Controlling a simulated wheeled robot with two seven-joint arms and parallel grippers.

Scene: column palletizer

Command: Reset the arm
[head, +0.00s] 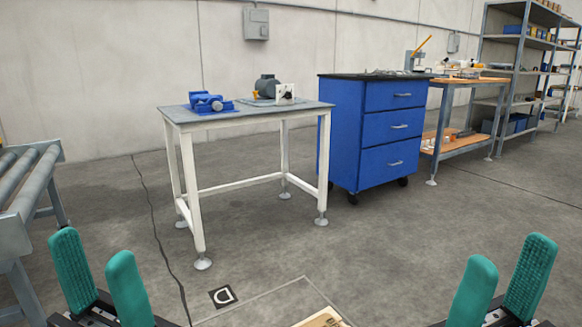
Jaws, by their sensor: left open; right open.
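My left gripper (99,285) shows at the bottom left of the head view, with its two teal fingers apart and nothing between them. My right gripper (503,287) shows at the bottom right, also with its teal fingers apart and empty. Both point up and away into the room and touch nothing that I can see. The rest of both arms is out of the picture.
A roller conveyor (28,190) stands at the left edge. A white-legged table (250,122) holds a blue vise (207,102). A blue drawer cabinet (375,135), an orange-topped bench (470,82) and shelves (515,50) stand behind. A cardboard piece (322,318) shows at the bottom. Open floor (400,240) lies between.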

